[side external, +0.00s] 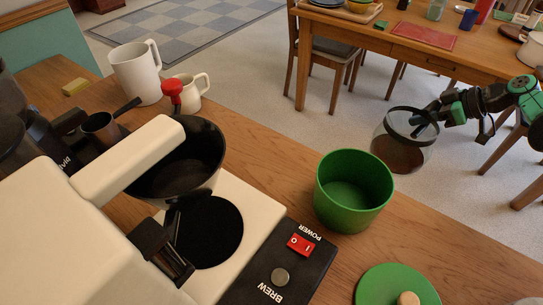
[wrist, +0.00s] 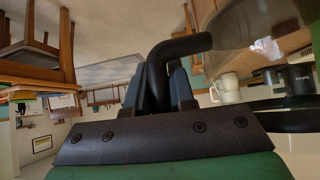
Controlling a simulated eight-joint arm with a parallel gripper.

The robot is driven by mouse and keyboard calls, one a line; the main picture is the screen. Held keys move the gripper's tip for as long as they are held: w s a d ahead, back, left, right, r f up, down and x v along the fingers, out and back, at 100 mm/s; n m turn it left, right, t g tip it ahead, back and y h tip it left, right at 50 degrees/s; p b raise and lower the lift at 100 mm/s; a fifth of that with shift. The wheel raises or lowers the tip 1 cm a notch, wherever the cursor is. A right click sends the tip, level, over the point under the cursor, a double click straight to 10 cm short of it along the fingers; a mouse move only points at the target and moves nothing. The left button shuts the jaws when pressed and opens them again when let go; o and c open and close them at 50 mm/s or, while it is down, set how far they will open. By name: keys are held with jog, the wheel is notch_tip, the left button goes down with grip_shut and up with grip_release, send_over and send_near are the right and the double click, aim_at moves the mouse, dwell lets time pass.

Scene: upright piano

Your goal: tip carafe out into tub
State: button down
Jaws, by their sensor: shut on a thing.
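A glass carafe (side external: 404,140) with a dark rim and dark brown contents hangs in the air at the right in the side external view, just beyond the table edge and close to the tub. It looks roughly upright. My gripper (side external: 424,118) is shut on its black handle, which also shows in the wrist view (wrist: 172,52); part of the clear glass (wrist: 255,25) is at the top right there. The green tub (side external: 353,190) stands open on the wooden table, left of and below the carafe. Its inside looks empty.
A white coffee machine (side external: 110,230) with a black brew basket fills the left. A green lid (side external: 397,285) with a wooden knob lies in front of the tub. A white pitcher (side external: 136,72) and mug (side external: 190,93) stand behind. The table (side external: 262,150) is clear left of the tub.

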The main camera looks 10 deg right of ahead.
jog(key=shift+r, duration=0.15)
jog(key=shift+s+a+r+n+t+h, duration=0.15)
jog(key=shift+a+r+n+h, duration=0.1)
jog(key=shift+r, duration=0.2)
jog(key=shift+s+a+r+n+t+h, duration=0.15)
jog(key=shift+a+r+h, duration=0.1)
jog(key=shift+r, duration=0.2)
jog(key=s+a+r+n+t+h+p, duration=0.1)
jog(key=s+a+r+n+t+h, duration=0.2)
jog(key=a+r, duration=0.3)
jog(key=s+a+r+n+t+h+p, duration=0.1)
jog(key=s+a+r+n+t+h, duration=0.2)
jog(key=r, duration=0.6)
jog(key=shift+s+a+r+t+h, duration=0.25)
jog(key=shift+s+a+t+h, duration=0.2)
jog(key=shift+a+h, duration=0.85)
jog(key=shift+s+a+r+p, duration=0.1)
jog(key=shift+a+p, duration=0.3)
jog(key=shift+s+a+r+n+t, duration=0.1)
jog(key=shift+a+n+t, duration=0.15)
jog(key=shift+n, duration=0.05)
jog(key=shift+s+a+r+n+t+h+p, duration=0.15)
jog(key=shift+s+a+r+n+t+p, duration=0.15)
jog(key=shift+a+p, duration=0.2)
jog(key=shift+s+a+r+n+t+h+p, duration=0.15)
jog(key=shift+s+a+n+t+p, duration=0.15)
jog(key=shift+a+p, duration=0.15)
